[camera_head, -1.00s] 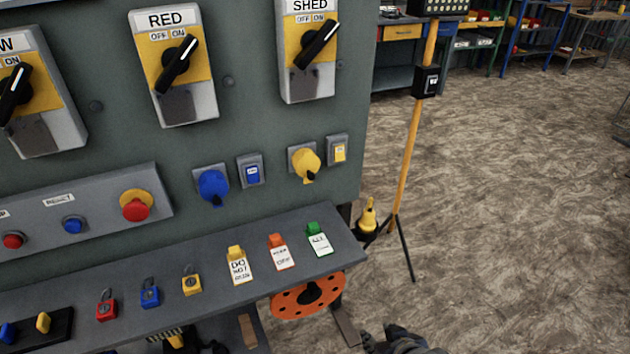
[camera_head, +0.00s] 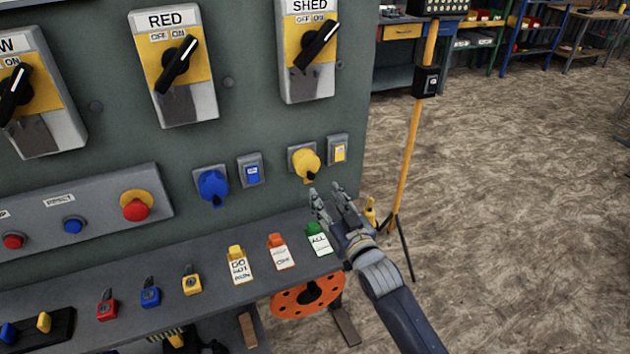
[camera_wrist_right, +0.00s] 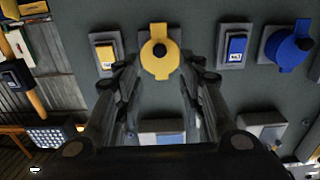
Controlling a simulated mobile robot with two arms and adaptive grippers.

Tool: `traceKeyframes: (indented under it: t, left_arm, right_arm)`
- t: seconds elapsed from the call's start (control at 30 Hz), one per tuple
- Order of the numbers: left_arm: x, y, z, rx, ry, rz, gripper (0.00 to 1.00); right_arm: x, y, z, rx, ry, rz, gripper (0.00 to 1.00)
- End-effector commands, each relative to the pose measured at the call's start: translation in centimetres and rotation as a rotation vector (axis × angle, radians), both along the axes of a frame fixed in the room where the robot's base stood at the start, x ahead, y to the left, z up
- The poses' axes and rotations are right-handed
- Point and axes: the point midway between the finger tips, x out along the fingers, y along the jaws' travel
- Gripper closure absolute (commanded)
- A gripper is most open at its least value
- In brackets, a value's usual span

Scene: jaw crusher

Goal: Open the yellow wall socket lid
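The yellow wall socket lid (camera_head: 306,164) is a round yellow cap on a grey plate on the panel, and it looks closed. It also shows in the right wrist view (camera_wrist_right: 160,66), upside down, between and beyond the fingers. My right gripper (camera_head: 328,197) is open and empty, just below and slightly right of the lid, apart from it as far as I can tell. In the right wrist view the open fingers (camera_wrist_right: 160,75) spread on either side of the lid. My left gripper is not in view; a dark shape at the bottom edge is unclear.
A yellow switch (camera_head: 340,152) sits right of the lid, and a blue socket (camera_head: 213,185) and blue switch (camera_head: 252,170) sit left. Below, a shelf holds tags, including a green one (camera_head: 318,239), and padlocks. A yellow pole (camera_head: 410,150) stands to the right.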

Motion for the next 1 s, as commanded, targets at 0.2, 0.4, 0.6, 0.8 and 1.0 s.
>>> traceKeyframes:
  t: [0.2, 0.4, 0.6, 0.8, 1.0]
  left_arm:
    - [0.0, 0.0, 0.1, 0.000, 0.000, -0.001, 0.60]
    - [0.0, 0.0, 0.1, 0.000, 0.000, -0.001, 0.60]
    - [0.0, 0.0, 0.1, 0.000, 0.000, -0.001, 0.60]
    - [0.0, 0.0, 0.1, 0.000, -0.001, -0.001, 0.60]
    - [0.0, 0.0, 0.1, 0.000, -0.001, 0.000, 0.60]
  right_arm:
    - [3.9, 1.2, 0.1, 0.001, 0.000, 0.000, 0.64]
    - [6.1, 2.0, 0.0, 0.000, 0.002, 0.000, 0.64]
    - [7.1, 2.3, -0.1, 0.000, 0.002, 0.000, 0.64]
    - [7.2, 2.4, -0.1, -0.001, 0.002, 0.000, 0.64]
    - [7.2, 2.3, -0.1, -0.001, 0.002, 0.000, 0.89]
